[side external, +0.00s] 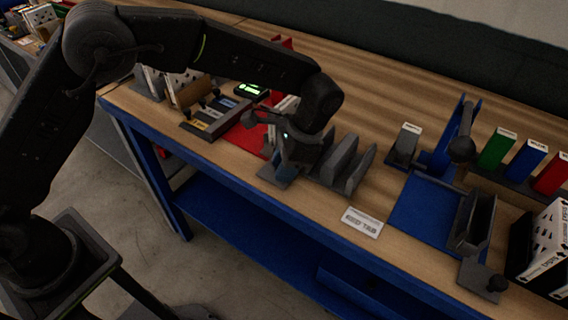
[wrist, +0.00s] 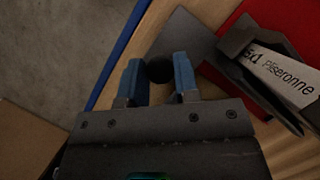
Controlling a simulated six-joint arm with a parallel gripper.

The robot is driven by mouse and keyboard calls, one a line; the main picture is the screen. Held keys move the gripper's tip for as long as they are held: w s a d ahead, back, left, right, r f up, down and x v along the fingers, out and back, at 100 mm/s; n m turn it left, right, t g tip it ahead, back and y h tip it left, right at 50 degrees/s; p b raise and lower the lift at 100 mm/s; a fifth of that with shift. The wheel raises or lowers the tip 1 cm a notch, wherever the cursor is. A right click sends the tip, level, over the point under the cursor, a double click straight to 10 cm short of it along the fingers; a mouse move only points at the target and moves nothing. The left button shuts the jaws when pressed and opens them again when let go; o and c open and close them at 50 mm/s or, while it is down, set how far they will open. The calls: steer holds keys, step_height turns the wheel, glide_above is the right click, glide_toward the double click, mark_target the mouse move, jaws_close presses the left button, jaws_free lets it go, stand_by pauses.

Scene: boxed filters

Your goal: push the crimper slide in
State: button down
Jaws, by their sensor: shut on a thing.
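The slide is a flat grey plate (wrist: 188,38) with a round black knob (wrist: 159,70), at the front of a station with a red base (wrist: 237,22). In the side external view the plate (side external: 272,177) shows below my gripper, near the table's front edge. My gripper (wrist: 160,80) is shut on the knob, with a blue fingertip on each side of it. In the side external view the gripper (side external: 285,165) is low over the plate and hides the knob. A white printed box (wrist: 282,72) sits tilted in the picture inside a grey holder (wrist: 238,40) on the red base.
An empty grey slotted rack (side external: 345,165) stands close to the right of my gripper. A "RED TAB" card (side external: 362,222) lies at the front edge. Farther right is a blue station (side external: 415,205) with its own knobbed grey plate (side external: 478,278). Bare table lies behind the rack.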

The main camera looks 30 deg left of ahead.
steer(key=shift+a, duration=0.1)
steer(key=a, duration=0.6)
steer(key=shift+a, duration=0.4)
steer(key=c, duration=0.9)
jaws_free()
steer(key=shift+o, duration=0.2)
steer(key=shift+r, duration=0.1)
steer(key=v, duration=1.3)
steer(key=shift+r, duration=0.3)
steer(key=shift+w+d, duration=0.1)
steer(key=shift+d, duration=0.05)
